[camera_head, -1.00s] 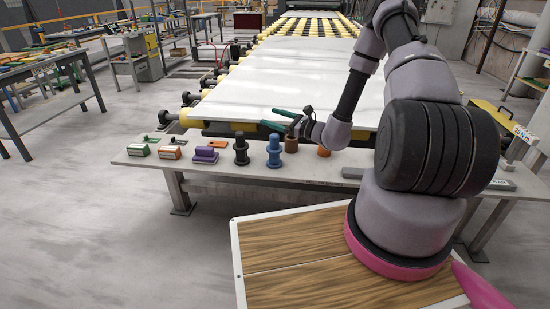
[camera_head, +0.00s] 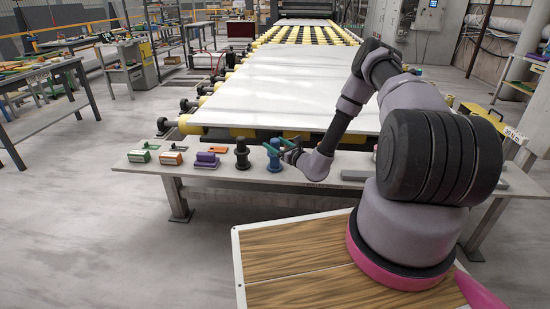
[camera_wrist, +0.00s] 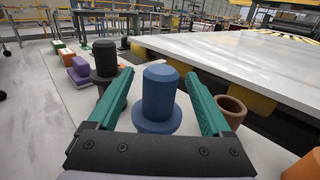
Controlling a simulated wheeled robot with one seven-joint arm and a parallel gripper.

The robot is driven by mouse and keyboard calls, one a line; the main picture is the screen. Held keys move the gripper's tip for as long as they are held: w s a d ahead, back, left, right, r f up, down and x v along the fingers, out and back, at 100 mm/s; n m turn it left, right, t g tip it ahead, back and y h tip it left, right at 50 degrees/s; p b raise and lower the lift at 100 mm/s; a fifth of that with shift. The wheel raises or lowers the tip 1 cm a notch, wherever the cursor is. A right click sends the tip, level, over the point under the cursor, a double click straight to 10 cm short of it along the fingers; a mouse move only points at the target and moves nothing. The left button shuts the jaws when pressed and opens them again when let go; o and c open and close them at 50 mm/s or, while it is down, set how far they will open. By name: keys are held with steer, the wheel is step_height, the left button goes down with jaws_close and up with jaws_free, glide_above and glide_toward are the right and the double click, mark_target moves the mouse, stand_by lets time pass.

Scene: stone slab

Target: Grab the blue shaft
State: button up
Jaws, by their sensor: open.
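The blue shaft (camera_head: 273,154) stands upright on its wide round base on the narrow stone bench. In the wrist view the blue shaft (camera_wrist: 160,92) stands between the two green fingers, close in front of the palm, with a gap on both sides. My gripper (camera_head: 280,149) is open and level at the shaft's height; in the wrist view its fingers (camera_wrist: 163,92) flank the shaft without visibly touching it. The head view hides part of the shaft's right side behind my gripper.
A black shaft (camera_head: 242,153) stands left of the blue one, near my left finger. A brown hollow cylinder (camera_wrist: 231,110) stands just right of my right finger. Purple (camera_head: 207,160), orange (camera_head: 171,158) and green (camera_head: 139,156) blocks lie further left. A white slab (camera_head: 270,90) lies behind the bench.

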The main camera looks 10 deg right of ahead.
steer(key=x, duration=0.3)
steer(key=shift+w+a, duration=0.1)
steer(key=shift+w, duration=0.1)
steer(key=shift+c, duration=0.3)
jaws_close()
stand_by(1.0)
